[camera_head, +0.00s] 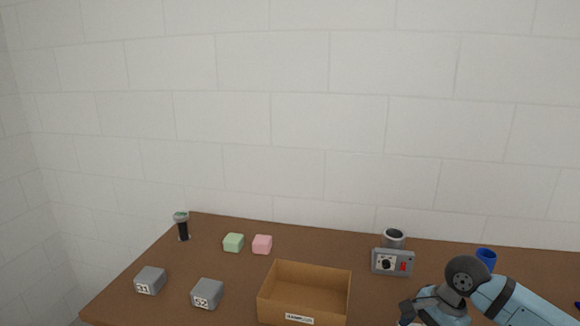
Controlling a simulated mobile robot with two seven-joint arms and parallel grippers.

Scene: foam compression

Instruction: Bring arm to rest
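One of my arms (505,299) comes in from the lower right, with light blue links and dark joints. It reaches over the right part of the brown table (210,252). Its end is cut off by the bottom edge, so its fingers do not show clearly. The other arm is not in view. A green foam cube (233,242) and a pink foam cube (262,244) sit side by side, apart, at the back left of the table.
Grey blocks marked 31 (150,280) and 52 (207,293) stand front left. An open, labelled cardboard box (306,293) is at front centre. A grey control box (392,262), metal cup (394,238) and blue cup (486,258) stand right. A dark cylinder (183,228) stands back left.

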